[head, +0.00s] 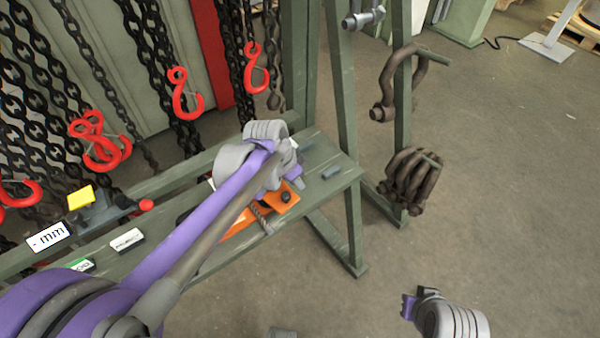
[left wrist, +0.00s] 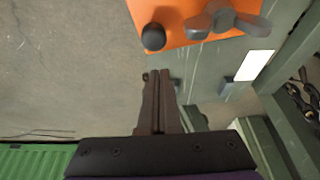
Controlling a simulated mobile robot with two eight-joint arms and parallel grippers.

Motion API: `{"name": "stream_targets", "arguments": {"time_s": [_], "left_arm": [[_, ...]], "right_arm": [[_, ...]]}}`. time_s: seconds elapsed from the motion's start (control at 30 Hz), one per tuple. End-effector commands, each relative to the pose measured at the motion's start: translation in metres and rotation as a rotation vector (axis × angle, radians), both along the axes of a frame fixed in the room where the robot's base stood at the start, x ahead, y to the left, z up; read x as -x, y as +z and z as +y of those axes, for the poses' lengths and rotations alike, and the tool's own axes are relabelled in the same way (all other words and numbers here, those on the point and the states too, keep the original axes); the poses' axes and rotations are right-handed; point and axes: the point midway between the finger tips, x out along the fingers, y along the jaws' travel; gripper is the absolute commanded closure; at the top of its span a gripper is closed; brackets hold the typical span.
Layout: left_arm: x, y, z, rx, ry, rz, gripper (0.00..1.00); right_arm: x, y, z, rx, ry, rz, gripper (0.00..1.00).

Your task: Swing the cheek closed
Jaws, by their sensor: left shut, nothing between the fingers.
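An orange plate (head: 282,197) lies on the green bench, partly hidden behind my left arm. It looks like the cheek, but I cannot tell how far it is swung. In the left wrist view the orange plate (left wrist: 185,12) carries a black round knob (left wrist: 153,37) and a grey winged part (left wrist: 226,20). My left gripper (head: 297,182) is just above the bench beside the plate. Its fingers (left wrist: 158,80) are shut and empty, pointing past the plate's edge. My right gripper (head: 409,306) is low at the right, away from the bench; its fingers do not show clearly.
The green bench (head: 325,187) has labels and a yellow block (head: 81,197) at its left. A short rope (head: 262,219) lies by the orange plate. Chains with red hooks (head: 185,95) hang behind. Brown shackles (head: 411,178) hang on a post at right. The floor right of the bench is open.

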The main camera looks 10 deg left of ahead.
Motion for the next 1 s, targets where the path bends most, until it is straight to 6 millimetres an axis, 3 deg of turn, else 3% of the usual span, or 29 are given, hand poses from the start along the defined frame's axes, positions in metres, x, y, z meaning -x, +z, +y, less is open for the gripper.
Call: {"name": "stream_targets", "arguments": {"time_s": [0.23, 1.0], "left_arm": [[0.016, -0.001, 0.013, 0.001, 0.001, -0.001, 1.0], [0.021, 0.0, 0.015, 0.001, -0.064, 0.0, 1.0]], "right_arm": [[0.0, 0.0, 0.0, 0.0, 0.0, 0.0, 1.0], [0.0, 0.003, 0.0, 0.0, 0.0, -0.001, 1.0]]}}
